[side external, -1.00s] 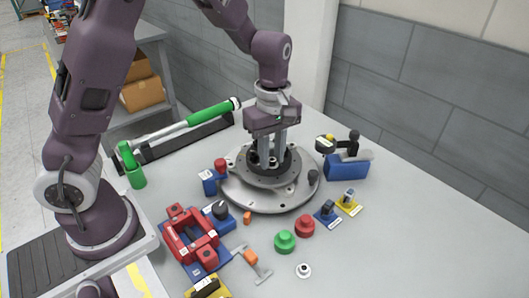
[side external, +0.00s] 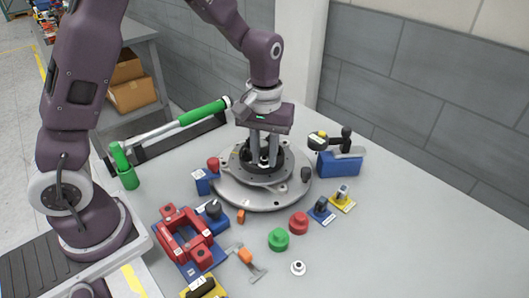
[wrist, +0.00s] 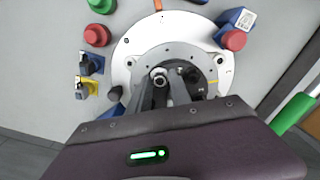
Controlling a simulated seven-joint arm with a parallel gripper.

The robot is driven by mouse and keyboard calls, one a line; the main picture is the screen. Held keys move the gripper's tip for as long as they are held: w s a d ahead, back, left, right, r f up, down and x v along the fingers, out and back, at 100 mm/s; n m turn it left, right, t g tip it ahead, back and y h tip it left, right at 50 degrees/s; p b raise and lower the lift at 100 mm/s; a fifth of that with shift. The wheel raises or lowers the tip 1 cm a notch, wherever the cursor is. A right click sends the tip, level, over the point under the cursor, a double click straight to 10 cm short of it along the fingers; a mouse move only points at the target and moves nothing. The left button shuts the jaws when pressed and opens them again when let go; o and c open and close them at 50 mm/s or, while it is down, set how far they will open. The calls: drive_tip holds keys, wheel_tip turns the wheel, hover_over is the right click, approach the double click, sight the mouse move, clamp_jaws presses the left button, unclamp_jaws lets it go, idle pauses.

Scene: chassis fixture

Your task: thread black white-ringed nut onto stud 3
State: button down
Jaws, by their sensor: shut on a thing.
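My gripper (wrist: 162,86) points down over the dark hub (side external: 250,175) at the middle of the round grey chassis plate (side external: 225,190). Its fingers are close together and shut on the nut. In the wrist view the nut (wrist: 160,75) shows as a small dark round part with a pale ring between the fingertips. It is low at the hub. The studs on the hub are small and partly hidden by the fingers, and I cannot tell which is stud 3. I cannot tell whether the nut's thread is engaged.
A red clamp fixture (side external: 185,240), green knob (side external: 278,240), red knob (side external: 298,223) and white-rimmed round part (side external: 298,268) lie in front. A blue block (side external: 340,163) stands right of the plate; a green-handled tool (side external: 200,112) lies behind left. The right table is clear.

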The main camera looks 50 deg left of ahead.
drive_tip(key=shift+w+a+r+m, duration=0.1)
drive_tip(key=shift+w+m, duration=0.1)
drive_tip(key=shift+m, duration=0.1)
drive_tip(key=m, duration=0.3)
